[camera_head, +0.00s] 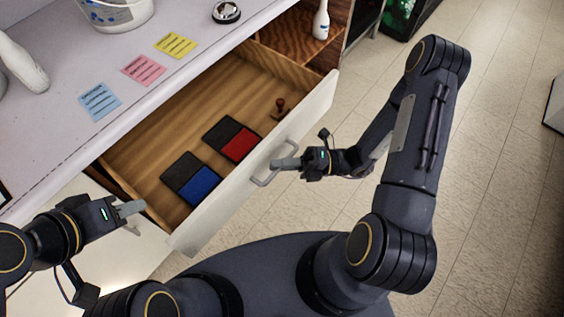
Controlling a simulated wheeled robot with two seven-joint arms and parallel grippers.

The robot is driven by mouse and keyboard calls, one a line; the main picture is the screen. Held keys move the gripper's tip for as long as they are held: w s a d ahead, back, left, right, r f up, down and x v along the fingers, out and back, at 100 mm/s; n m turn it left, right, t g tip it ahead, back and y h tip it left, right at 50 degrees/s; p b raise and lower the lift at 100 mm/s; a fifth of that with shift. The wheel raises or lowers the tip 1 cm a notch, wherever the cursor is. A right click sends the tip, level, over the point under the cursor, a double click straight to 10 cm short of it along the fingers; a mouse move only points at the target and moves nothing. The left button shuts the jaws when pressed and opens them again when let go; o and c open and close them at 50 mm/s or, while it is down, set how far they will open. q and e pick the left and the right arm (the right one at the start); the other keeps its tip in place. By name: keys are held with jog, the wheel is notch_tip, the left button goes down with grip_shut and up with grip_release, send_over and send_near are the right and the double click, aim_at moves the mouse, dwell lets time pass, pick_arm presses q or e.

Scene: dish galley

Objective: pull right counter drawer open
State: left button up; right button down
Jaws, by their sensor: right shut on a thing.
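The drawer (290,125) under the white counter stands pulled out, its wooden inside showing. Its white front carries a light grey bar handle (261,180). My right gripper (276,164) is shut on this handle from the outer side. Inside the drawer lie a dark pad with a blue part (200,185), a dark pad with a red part (240,146) and a small brown stamp (281,106). My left gripper (138,208) is near the drawer's left front corner, apart from the handle; whether its fingers are parted is hard to see.
On the counter (60,120) lie blue (99,102), pink (143,69) and yellow (175,45) notes, a bell (226,12), a white bucket (115,14) and a white bottle (22,62). Another white bottle (321,20) stands on a wooden shelf.

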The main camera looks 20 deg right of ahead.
jog(key=c, duration=1.5)
grip_release()
jog(key=shift+d, duration=0.1)
jog(key=b+v, duration=0.1)
jog(key=v, duration=0.6)
jog(key=shift+d, duration=0.35)
